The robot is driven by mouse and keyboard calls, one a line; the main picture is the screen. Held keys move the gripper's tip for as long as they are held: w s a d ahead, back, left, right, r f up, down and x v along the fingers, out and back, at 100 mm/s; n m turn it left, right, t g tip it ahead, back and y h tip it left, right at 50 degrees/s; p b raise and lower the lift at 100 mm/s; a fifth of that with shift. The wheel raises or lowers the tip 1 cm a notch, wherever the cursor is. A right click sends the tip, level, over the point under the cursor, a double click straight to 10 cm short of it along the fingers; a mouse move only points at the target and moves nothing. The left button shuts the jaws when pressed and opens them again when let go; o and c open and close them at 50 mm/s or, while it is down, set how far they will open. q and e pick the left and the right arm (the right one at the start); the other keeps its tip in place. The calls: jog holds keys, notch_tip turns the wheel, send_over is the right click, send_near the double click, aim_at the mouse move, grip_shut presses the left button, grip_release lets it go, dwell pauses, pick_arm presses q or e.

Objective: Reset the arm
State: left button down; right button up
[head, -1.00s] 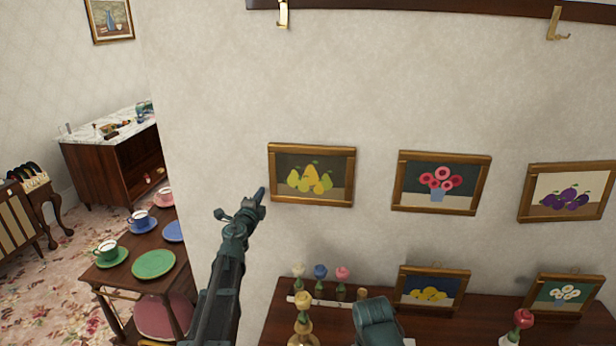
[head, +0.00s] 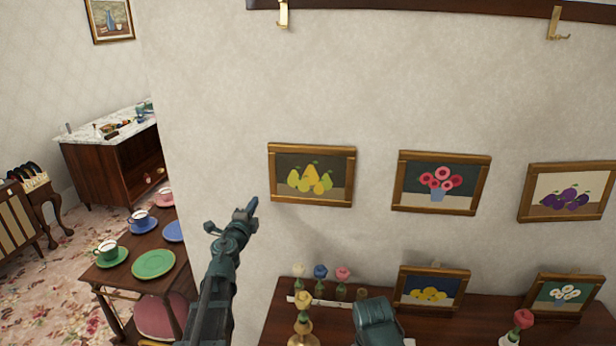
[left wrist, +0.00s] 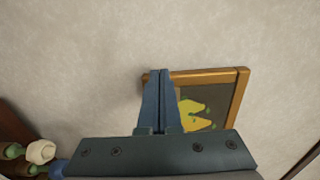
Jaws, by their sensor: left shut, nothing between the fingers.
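My left gripper (head: 251,207) is shut and empty in the head view, in front of the wall and just left of the framed pear picture (head: 312,175). In the left wrist view its two fingers (left wrist: 161,72) are pressed together and overlap the left part of the pear picture's frame (left wrist: 240,95). I cannot tell how far the fingers are from the wall. A dark green part of my other arm (head: 377,322) shows low in the head view; its fingers do not show.
A flower picture (head: 438,205) and a plum picture (head: 566,200) hang to the right. Below, a dark wooden top (head: 480,325) holds flowers in vases and two smaller pictures. A table with a green plate (head: 153,263) and cups stands left. Brass hooks (head: 283,14) hang above.

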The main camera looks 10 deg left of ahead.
pick_arm(q)
jog(key=shift+s, duration=1.05)
